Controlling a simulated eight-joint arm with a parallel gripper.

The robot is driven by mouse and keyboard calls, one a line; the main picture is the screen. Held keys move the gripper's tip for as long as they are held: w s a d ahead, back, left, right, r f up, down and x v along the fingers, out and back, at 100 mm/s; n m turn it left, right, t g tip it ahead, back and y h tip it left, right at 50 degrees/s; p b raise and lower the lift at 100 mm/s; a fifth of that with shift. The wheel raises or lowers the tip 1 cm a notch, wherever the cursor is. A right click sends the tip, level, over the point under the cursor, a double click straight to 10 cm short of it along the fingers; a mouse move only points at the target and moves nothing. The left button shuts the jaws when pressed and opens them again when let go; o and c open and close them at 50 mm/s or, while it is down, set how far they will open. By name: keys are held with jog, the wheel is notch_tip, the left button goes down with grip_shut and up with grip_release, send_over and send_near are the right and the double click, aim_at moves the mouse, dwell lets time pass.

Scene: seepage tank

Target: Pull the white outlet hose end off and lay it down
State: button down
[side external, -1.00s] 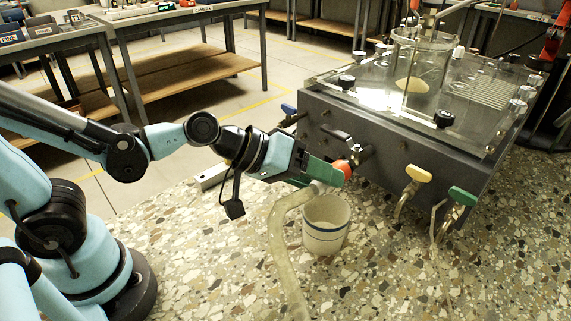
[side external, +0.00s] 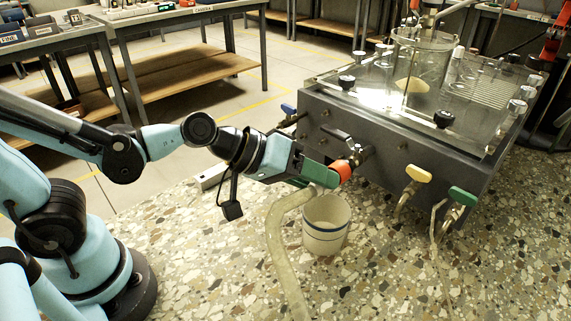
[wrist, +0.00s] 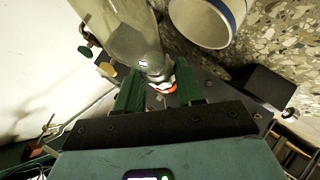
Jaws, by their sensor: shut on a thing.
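The pale, translucent outlet hose (side external: 277,235) curves from the worktop up to my gripper (side external: 330,176), in front of the tank (side external: 385,150). In the wrist view (wrist: 125,35) it runs down from the top to its end between my green fingers (wrist: 160,88). My gripper is shut on the hose end. An orange collar (side external: 341,171) shows just beyond the fingertips, beside the tank's black-handled outlet valve (side external: 359,155). The fingers partly hide the hose end, and I cannot tell whether it is still on the outlet.
A white cup with a blue stripe (side external: 325,238) stands just below my gripper; it also shows in the wrist view (wrist: 205,20). Yellow-handled (side external: 417,174) and green-handled (side external: 462,196) taps are to the right. The speckled worktop (side external: 200,270) is clear at front left.

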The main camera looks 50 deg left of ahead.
jog(key=shift+s, duration=0.1)
jog(key=shift+s, duration=2.65)
